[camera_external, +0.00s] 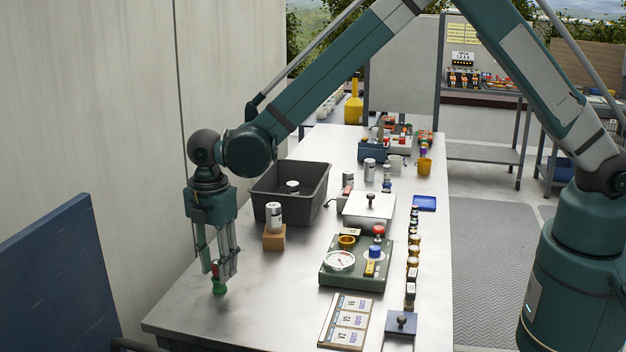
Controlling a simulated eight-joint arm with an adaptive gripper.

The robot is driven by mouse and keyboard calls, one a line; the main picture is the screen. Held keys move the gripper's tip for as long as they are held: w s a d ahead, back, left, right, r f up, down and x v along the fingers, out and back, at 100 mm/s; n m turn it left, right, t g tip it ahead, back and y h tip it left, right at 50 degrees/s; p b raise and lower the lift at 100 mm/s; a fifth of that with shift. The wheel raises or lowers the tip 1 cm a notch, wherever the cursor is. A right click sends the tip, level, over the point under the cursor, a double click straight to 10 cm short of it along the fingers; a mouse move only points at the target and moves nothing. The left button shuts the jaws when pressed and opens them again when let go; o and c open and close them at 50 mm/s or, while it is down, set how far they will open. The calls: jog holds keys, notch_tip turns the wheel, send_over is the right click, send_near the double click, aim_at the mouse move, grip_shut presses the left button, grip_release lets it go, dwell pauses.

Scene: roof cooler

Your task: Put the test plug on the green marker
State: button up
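My gripper (218,272) points straight down over the near left part of the metal table. A small red piece (215,268) shows between its fingertips. A small green piece (219,288) is directly below the red one, at or just above the table top. I cannot tell whether red and green are one object, or which is the test plug and which the green marker. The fingers are close around the red piece, but whether they press on it is too small to see.
A wooden block (274,239) with a silver can (274,213) stands right of my gripper, before a dark bin (318,190). Further right are a green gauge box (331,279), a label card (349,321) and a row of small parts (411,262). The table's near left is clear.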

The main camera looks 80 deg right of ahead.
jog(key=shift+r, duration=0.1)
notch_tip(320, 180, up, 12)
dwell(0.7)
dwell(0.5)
